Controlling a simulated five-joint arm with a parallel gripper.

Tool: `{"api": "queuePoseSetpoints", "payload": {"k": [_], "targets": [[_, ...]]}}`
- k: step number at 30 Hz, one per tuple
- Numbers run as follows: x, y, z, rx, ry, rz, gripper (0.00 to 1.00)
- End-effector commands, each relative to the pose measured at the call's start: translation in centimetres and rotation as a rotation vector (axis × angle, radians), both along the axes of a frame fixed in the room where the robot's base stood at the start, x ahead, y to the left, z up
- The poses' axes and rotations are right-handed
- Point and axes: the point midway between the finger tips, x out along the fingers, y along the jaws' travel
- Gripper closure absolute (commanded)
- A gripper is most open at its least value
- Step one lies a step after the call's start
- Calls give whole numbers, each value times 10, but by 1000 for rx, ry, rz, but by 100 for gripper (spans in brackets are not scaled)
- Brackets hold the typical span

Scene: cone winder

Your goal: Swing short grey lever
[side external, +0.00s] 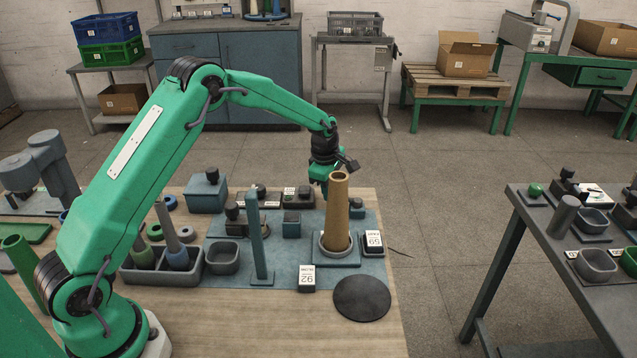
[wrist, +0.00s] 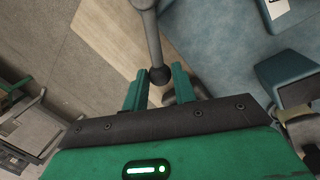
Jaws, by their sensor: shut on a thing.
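The short grey lever (wrist: 152,40) shows in the wrist view as a grey rod coming down from the top edge, with a dark ball end. The ball is between the two green fingers of my gripper (wrist: 161,76), which is shut on it. In the side view my gripper (side external: 319,186) is low over the far right of the blue-grey mat, behind a tall brown cone (side external: 337,215). The cone hides the fingertips and the lever there.
The cone stands in a round holder on the mat (side external: 220,268). A grey-blue upright post (side external: 258,240) stands left of it. A black disc (side external: 361,298) lies in front. Small boxes and a dark tray (side external: 140,277) crowd the left. The table's right edge is close.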

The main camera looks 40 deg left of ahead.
Motion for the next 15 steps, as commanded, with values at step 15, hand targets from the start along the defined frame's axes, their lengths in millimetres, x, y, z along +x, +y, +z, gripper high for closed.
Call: {"api": "queuePoseSetpoints", "payload": {"k": [15], "targets": [[-15,-10,0,-39,7,194,100]]}}
